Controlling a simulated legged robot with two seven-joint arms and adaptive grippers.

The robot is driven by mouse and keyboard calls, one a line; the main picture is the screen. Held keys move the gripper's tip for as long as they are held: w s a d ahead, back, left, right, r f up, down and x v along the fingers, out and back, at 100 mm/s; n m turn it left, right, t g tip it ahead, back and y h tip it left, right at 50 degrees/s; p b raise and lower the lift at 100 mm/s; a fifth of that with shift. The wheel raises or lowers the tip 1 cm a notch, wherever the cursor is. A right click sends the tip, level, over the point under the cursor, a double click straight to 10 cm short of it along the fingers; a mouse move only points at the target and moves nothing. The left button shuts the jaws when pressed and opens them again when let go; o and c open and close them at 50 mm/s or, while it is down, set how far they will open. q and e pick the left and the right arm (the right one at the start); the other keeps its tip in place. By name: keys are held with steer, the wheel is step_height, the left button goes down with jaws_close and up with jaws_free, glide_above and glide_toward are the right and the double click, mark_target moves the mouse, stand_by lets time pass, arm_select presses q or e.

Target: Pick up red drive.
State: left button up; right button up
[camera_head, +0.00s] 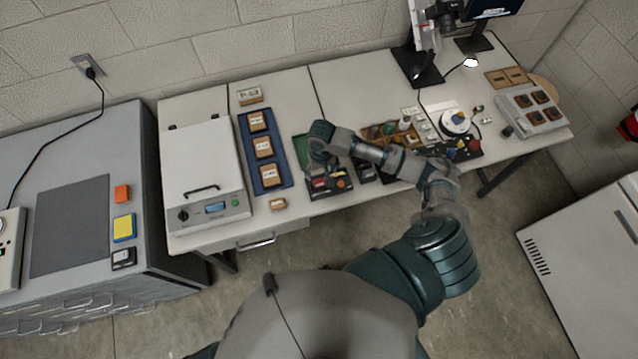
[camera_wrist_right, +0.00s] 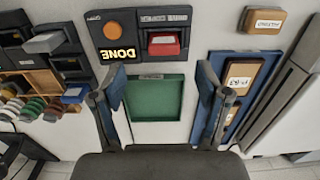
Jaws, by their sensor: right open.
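The red drive (camera_wrist_right: 163,45) shows in the right wrist view as a small red block with a pale edge, seated in a dark box (camera_wrist_right: 138,53) marked DONE. In the head view the red drive (camera_head: 319,183) is at the front of the table, just below my right gripper. My right gripper (camera_head: 320,152) is above the table; in the right wrist view its fingers (camera_wrist_right: 162,85) are spread wide with nothing between them. Beyond the fingers lies a green tray (camera_wrist_right: 157,100), and the red drive is apart from them. My left gripper is not in view.
An orange button (camera_wrist_right: 112,29) sits beside the red drive on the dark box. A blue tray (camera_head: 285,182) with tan blocks lies left of it. A white lidded machine (camera_head: 200,170) stands further left. Several small parts and a lamp (camera_head: 470,62) crowd the right side.

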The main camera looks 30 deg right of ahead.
mark_target(319, 180)
steer(key=shift+d+f, duration=0.2)
steer(key=shift+f, duration=1.05)
steer(key=f, duration=0.3)
steer(key=a+f, duration=0.1)
steer(key=f, duration=0.1)
steer(key=shift+w+f, duration=0.25)
steer(key=shift+w, duration=0.05)
steer(key=shift+d, duration=0.15)
steer(key=shift+c, duration=0.5)
steer(key=shift+d, duration=0.15)
steer(key=c, duration=1.3)
steer(key=shift+o, duration=0.2)
steer(key=shift+a+r, duration=0.1)
steer(key=shift+a, duration=0.1)
